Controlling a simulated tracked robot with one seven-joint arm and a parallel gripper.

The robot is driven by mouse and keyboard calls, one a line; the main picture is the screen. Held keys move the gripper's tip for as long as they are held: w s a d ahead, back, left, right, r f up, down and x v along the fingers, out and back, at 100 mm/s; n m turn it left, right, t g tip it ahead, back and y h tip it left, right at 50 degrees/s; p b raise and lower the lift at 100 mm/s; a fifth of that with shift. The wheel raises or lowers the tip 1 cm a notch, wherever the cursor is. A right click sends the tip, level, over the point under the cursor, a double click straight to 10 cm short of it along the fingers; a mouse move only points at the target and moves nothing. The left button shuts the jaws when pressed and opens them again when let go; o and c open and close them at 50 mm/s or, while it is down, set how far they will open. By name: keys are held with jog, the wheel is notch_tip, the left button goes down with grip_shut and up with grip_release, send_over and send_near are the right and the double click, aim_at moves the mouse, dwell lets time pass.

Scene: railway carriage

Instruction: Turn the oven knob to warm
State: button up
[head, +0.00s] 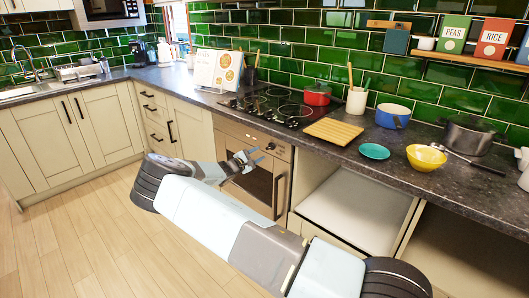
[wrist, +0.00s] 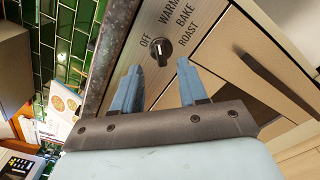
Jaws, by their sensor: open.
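The oven (head: 226,137) is a beige built-in unit under the hob. Its black knob (wrist: 158,47) shows in the wrist view, with the printed words OFF, WARM, BAKE and ROAST around it. A small pale mark shows on the knob, on its side towards OFF; its exact pointing is hard to tell. My gripper (wrist: 160,65) is open and empty, its two blue-grey fingers either side of the knob in the picture, with the knob just beyond the tips and seemingly untouched. In the head view my gripper (head: 259,156) is in front of the oven's control panel.
The oven door has a long dark handle (head: 279,196). Above are the hob (head: 275,107) with a red pot (head: 317,93), and a wooden board (head: 334,131) on the dark counter. An open shelf space (head: 350,215) lies right of the oven. The wooden floor (head: 80,245) at left is clear.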

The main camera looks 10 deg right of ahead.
jog(key=v, duration=0.5)
jog(key=shift+s+a, duration=0.25)
jog(key=shift+a, duration=0.1)
jog(key=s+d+r+m+g+y, duration=0.7)
jog(key=s+d+r+m+g, duration=0.35)
jog(key=s+d+r, duration=0.65)
jog(key=s+a+r+m+t+y, duration=0.1)
jog(key=s+r+m+y, duration=0.15)
jog(key=s+r, duration=0.6)
jog(key=s+a+r+m+t+y, duration=0.1)
jog(key=s+r+t+y, duration=0.15)
jog(key=s+r, duration=0.65)
jog(key=s+a+r+m+t+y, duration=0.1)
jog(key=s+a, duration=0.3)
jog(key=s, duration=1.6)
jog(key=shift+r+t+y, duration=0.2)
jog(key=shift+t+y, duration=0.3)
jog(key=shift+y, duration=0.3)
